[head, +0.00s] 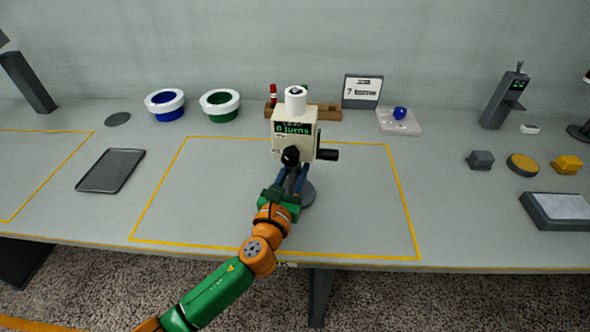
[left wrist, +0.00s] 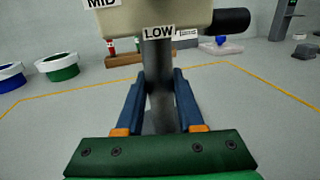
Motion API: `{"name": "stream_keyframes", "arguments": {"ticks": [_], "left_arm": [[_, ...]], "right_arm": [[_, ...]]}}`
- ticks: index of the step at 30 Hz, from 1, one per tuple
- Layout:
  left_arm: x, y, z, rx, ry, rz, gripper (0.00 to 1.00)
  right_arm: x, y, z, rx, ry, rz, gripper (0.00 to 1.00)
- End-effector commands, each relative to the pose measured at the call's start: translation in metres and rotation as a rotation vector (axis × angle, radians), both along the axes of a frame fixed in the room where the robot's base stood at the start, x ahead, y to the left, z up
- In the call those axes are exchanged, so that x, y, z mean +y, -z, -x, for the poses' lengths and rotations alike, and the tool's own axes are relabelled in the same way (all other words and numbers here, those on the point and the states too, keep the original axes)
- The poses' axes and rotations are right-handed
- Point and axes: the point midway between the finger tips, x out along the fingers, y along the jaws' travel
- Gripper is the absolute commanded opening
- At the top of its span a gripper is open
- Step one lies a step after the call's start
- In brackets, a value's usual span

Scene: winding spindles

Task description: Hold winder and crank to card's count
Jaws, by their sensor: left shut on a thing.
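The winder (head: 287,125) is a cream box on a grey post with a round dark base, upright inside the yellow-outlined area. A white spool sits on its top, and its green display seems to read "0 turns". Its black crank (head: 327,154) points to the right; the handle also shows in the left wrist view (left wrist: 226,21). My left gripper (head: 292,180) is shut on the winder's post (left wrist: 158,75), below the LOW label, with one blue finger on each side. The card (head: 362,89) stands behind and shows a 7; its smaller words are unclear. My right gripper is not in view.
A blue-filled bowl (head: 165,104) and a green-filled bowl (head: 220,104) stand back left. A wooden rack (head: 328,112) is behind the winder. A pale tray with a blue piece (head: 400,113) is back right. A dark flat tray (head: 111,170) lies left.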

Motion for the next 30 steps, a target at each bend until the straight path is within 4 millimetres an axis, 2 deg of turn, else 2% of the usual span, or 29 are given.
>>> {"name": "stream_keyframes", "arguments": {"ticks": [28, 29, 30], "left_arm": [[0.000, 0.009, 0.000, 0.000, 0.001, 0.000, 0.00], [0.000, 0.010, 0.000, 0.003, 0.000, -0.001, 0.00], [0.000, 0.010, 0.000, 0.003, 0.000, -0.001, 0.00]], "right_arm": [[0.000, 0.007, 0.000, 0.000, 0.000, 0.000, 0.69], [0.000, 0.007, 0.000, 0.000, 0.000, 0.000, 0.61], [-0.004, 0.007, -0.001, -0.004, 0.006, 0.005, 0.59]]}}
